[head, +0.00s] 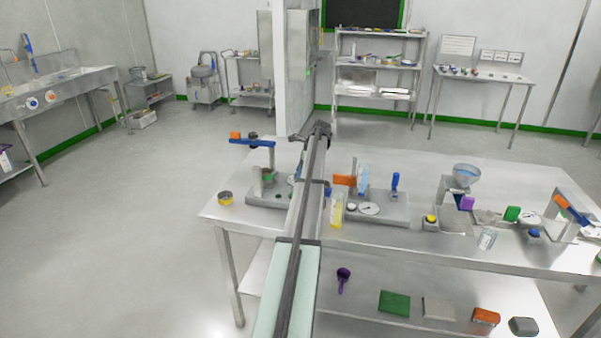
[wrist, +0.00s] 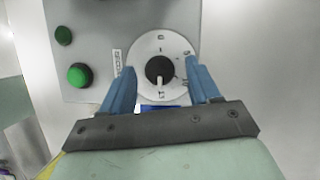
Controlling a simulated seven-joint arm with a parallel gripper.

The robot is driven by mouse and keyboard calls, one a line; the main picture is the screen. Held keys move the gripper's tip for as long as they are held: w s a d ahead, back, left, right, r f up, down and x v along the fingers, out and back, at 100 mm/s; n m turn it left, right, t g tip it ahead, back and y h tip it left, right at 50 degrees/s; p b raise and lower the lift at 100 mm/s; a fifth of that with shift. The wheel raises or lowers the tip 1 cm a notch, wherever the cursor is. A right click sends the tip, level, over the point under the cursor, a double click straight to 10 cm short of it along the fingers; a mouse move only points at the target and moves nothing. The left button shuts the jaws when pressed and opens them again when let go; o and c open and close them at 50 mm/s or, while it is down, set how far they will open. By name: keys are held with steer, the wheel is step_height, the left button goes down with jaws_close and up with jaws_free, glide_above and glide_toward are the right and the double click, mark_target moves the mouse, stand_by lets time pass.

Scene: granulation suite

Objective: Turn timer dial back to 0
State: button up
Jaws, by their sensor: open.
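In the wrist view the timer dial (wrist: 158,69) is a round black knob on a white scale plate (wrist: 147,44), fixed to a grey panel. A white pointer mark on the knob points down in the picture. My gripper (wrist: 162,75) is open, with one blue finger at the lower left of the plate and one at the lower right. The knob shows between the fingertips, and I cannot tell whether they touch it. In the head view my arm hides this spot, and the dial cannot be made out.
Two green buttons, a large one (wrist: 79,75) and a darker one (wrist: 64,36), sit on the panel left of the dial. In the head view a steel table (head: 405,250) carries several devices, among them a yellow cup (head: 225,198) near its left edge. Open floor lies to the left.

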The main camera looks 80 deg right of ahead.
steer(key=c, duration=1)
steer(key=shift+c, duration=0.2)
steer(key=shift+n, duration=0.3)
steer(key=n, duration=0.1)
steer(key=n+y, duration=0.1)
steer(key=shift+d+n, duration=0.25)
steer(key=shift+n, duration=0.05)
steer(key=n, duration=0.2)
steer(key=n+g+y, duration=0.1)
steer(key=shift+w+d+n+y, duration=0.1)
steer(key=shift+n+y, duration=0.2)
steer(key=shift+n, duration=0.1)
steer(key=n+g, duration=0.1)
steer(key=n, duration=0.2)
steer(key=shift+w+y, duration=0.15)
steer(key=shift+y, duration=0.15)
steer(key=shift+w+n+g+y, duration=0.1)
steer(key=shift+n+g+y, duration=0.4)
steer(key=shift+n, duration=1.4)
steer(key=shift+g, duration=0.3)
